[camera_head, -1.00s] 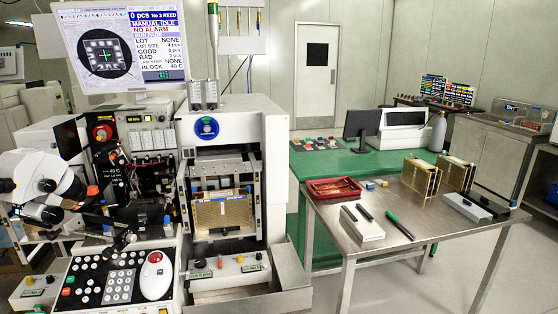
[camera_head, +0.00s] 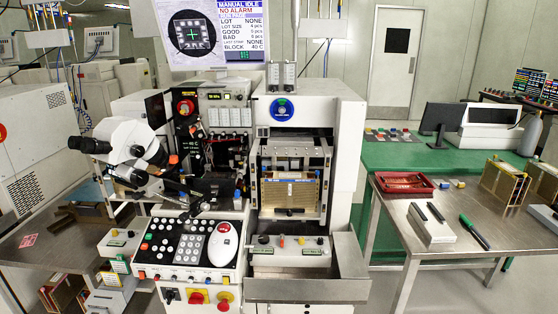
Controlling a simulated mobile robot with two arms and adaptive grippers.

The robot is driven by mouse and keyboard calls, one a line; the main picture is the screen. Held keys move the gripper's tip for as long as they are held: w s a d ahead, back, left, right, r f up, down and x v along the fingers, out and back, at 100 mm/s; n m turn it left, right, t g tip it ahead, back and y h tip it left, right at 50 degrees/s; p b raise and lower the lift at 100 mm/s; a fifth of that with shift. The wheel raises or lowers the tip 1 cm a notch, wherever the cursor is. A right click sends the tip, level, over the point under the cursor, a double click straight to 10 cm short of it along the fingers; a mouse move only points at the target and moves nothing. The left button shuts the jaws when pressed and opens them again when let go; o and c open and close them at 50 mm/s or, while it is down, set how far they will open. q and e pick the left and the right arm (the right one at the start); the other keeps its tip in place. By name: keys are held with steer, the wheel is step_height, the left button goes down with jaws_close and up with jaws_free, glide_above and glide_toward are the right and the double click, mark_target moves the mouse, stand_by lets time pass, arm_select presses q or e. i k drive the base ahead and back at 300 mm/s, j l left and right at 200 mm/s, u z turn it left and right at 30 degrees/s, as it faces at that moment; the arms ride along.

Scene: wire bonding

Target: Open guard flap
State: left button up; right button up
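The wire bonding machine (camera_head: 345,110) stands in the middle of the head view. Its front bay, below the round blue knob (camera_head: 281,110), holds a brass-coloured slotted magazine (camera_head: 290,194). A grey metal bar (camera_head: 291,151) crosses the top of the bay. I cannot clearly make out the guard flap as a separate part, nor whether it is open or shut. Neither of my grippers is in view.
A microscope (camera_head: 135,150) juts out at the left. Below are a keypad console (camera_head: 190,243) and a metal tray ledge (camera_head: 305,290). A steel table (camera_head: 440,257) with a red tray (camera_head: 404,183) stands right. Open floor lies between machine and table.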

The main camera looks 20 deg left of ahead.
mark_target(228, 186)
steer(key=u, duration=0.4)
steer(key=i+l+u, duration=0.1)
steer(key=u, duration=0.3)
steer(key=l+u, duration=0.2)
steer(key=u, duration=0.2)
steer(key=i, duration=0.05)
